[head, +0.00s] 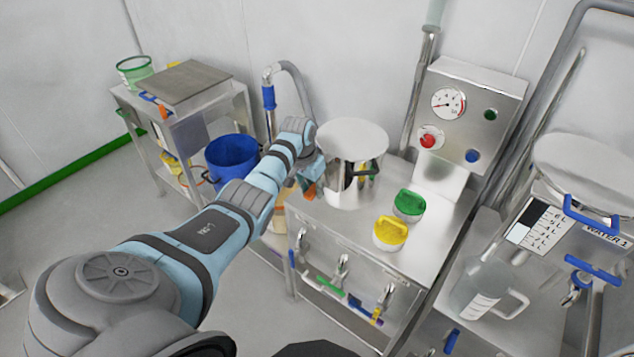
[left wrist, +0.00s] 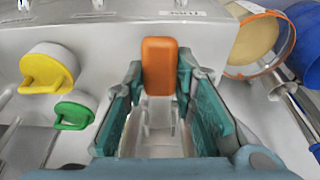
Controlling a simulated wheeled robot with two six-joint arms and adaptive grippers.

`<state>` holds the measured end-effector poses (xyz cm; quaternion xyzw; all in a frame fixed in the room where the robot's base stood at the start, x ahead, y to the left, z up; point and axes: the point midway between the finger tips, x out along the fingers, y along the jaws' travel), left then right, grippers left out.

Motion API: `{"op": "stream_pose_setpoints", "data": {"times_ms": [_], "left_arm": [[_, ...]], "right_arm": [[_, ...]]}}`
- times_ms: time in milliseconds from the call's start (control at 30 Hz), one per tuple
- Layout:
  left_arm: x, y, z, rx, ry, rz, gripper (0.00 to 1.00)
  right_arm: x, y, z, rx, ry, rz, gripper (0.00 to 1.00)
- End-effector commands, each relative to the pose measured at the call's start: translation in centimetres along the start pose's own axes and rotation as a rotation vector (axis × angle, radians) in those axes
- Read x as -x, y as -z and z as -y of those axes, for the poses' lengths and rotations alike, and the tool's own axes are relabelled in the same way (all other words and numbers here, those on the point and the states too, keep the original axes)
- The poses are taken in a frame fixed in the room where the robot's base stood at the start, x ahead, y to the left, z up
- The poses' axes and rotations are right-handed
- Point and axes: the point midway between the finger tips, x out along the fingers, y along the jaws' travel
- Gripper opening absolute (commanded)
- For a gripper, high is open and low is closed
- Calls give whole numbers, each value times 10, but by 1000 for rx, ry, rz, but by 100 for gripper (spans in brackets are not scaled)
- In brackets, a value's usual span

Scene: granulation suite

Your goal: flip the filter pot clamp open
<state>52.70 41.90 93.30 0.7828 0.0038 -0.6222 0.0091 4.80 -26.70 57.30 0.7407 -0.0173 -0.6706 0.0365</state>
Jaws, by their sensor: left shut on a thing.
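The filter pot (head: 345,183) is a shiny steel pot with a flat round lid (head: 352,138), standing on the steel bench. Its clamp has an orange handle (head: 309,191) low on the pot's left side, and the handle shows upright in the left wrist view (left wrist: 159,66). My left gripper (head: 311,172) is beside the pot. In the left wrist view its teal fingers (left wrist: 160,80) stand on both sides of the orange handle, shut on it. The rest of the clamp is mostly hidden by the gripper. My right gripper is not in view.
Yellow (head: 390,233) and green (head: 409,205) handled caps stand right of the pot. A gauge panel (head: 479,112) rises behind them. A blue bucket (head: 232,157) is on the left, and an orange-rimmed round vessel (left wrist: 252,42) is near the gripper. A clear jug (head: 484,291) stands right.

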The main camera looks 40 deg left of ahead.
Motion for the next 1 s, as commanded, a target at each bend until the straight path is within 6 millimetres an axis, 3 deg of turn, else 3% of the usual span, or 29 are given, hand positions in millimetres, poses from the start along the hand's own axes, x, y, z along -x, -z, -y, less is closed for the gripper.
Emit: {"op": "stream_pose_setpoints", "data": {"times_ms": [33,967,1000], "left_arm": [[10,12,3,-1,12,-37,0],[11,12,6,2,17,-39,0],[11,12,6,2,17,-39,26]], "right_arm": [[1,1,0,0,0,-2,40],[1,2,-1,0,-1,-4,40],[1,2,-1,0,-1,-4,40]]}}
